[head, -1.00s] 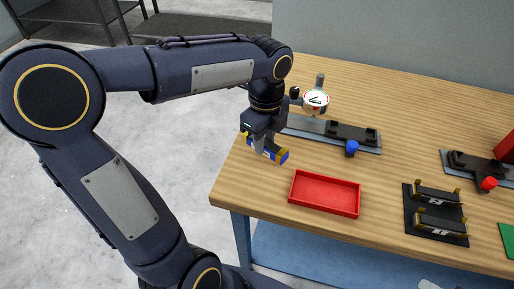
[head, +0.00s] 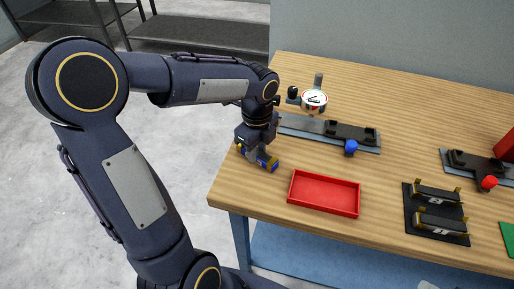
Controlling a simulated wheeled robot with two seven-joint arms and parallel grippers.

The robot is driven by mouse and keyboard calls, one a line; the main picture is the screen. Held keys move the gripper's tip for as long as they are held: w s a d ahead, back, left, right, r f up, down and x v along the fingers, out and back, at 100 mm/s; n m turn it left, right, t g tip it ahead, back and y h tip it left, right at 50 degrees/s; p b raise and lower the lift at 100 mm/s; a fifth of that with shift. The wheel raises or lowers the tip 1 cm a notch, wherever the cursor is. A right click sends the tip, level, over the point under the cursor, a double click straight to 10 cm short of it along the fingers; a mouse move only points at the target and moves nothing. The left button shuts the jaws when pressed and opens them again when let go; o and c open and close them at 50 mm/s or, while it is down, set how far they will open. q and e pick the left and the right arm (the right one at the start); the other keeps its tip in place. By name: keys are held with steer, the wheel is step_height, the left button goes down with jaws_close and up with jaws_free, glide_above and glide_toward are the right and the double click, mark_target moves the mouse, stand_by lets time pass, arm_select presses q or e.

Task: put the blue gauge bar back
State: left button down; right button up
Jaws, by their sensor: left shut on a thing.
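My left gripper (head: 259,147) is at the left end of the wooden table, pointing down. It is shut on the blue gauge bar (head: 266,163), which has yellow parts near its ends. The gripper hides the middle of the bar. I cannot tell whether the bar touches the table top. A black rack (head: 437,236) with yellow-tipped holders lies on the table at the right front, to the right of the bar. My right gripper is not in view.
A red tray (head: 324,210) lies right of the bar. Behind it stands a dial gauge (head: 314,99) by a grey rail fixture with a blue knob (head: 350,147). A similar fixture with a red knob (head: 489,182) is at the right. Bare wood (head: 405,165) lies between.

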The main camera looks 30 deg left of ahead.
arm_select(q)
steer(key=c, duration=1.1)
jaws_free()
steer(key=shift+r, duration=0.4)
step_height(320, 180, up, 11)
steer(key=p, duration=0.2)
steer(key=s+d+f+n+t+h, duration=0.1)
steer(key=s+n+t, duration=0.1)
steer(key=s+n, duration=0.3)
steer(key=s+d+f+n+t+h, duration=0.1)
steer(key=s+f+n, duration=0.1)
steer(key=s+n, duration=0.4)
steer(key=s+d+f+n+t+h, duration=0.1)
steer(key=s+d+f+n+t, duration=0.1)
steer(key=s+n, duration=0.4)
steer(key=shift+d+f+n+t+h, duration=0.1)
steer(key=shift+n+t+h, duration=0.1)
steer(key=shift+n, duration=0.95)
steer(key=shift+f+n+t+h, duration=0.1)
steer(key=shift+n+h, duration=0.1)
steer(key=shift+n, duration=0.95)
